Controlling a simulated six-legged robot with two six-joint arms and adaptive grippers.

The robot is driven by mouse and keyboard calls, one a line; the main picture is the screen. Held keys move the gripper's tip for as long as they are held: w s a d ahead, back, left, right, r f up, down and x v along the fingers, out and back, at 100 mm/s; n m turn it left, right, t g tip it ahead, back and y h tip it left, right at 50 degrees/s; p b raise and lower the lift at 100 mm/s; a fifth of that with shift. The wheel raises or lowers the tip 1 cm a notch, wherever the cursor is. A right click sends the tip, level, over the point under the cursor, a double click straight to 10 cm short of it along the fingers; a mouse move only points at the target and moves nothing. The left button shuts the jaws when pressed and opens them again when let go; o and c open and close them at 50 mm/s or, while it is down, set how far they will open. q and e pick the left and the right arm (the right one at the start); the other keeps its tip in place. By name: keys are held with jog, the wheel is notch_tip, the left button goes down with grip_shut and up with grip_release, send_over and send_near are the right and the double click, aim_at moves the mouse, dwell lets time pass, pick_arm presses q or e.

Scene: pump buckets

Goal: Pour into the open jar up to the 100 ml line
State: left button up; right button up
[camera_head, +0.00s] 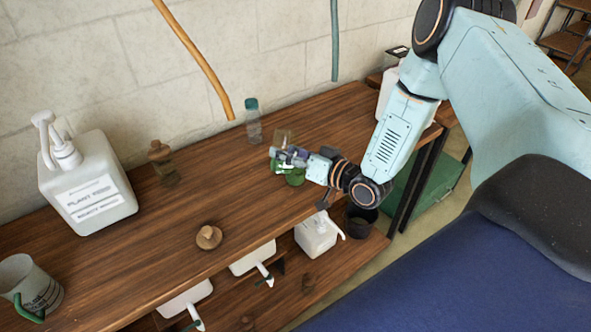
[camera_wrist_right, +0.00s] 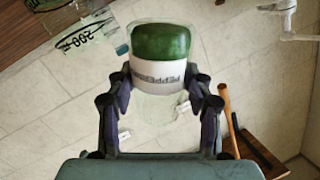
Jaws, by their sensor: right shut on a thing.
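My right gripper (camera_head: 288,156) is over the far right part of the wooden bench. In the right wrist view the gripper (camera_wrist_right: 160,105) is shut on a clear jar with a green part (camera_wrist_right: 160,42) and a white label (camera_wrist_right: 165,75). In the head view the green part (camera_head: 295,178) shows below the fingers. I cannot tell whether the green is a lid or contents. A clear vessel (camera_wrist_right: 85,38) marked 200 shows in the wrist view. I cannot tell which jar is the open one, nor any fill level. My left gripper is not in view.
The bench middle is mostly free.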

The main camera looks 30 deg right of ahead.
aim_at(288, 139)
jog(key=shift+r+p, duration=1.85)
jog(key=shift+r, duration=0.35)
jog(key=shift+f, duration=0.1)
jog(key=shift+f+n+t+b, duration=0.2)
jog(key=shift+n+t+b, duration=0.1)
jog(key=shift+n+b, duration=0.25)
jog(key=shift+n+t+b, duration=0.3)
jog(key=shift+n+b, duration=0.05)
jog(key=shift+n, duration=0.7)
jog(key=shift+r+n+t, duration=0.15)
jog(key=shift+n+t, duration=0.25)
jog(key=shift+n, duration=0.5)
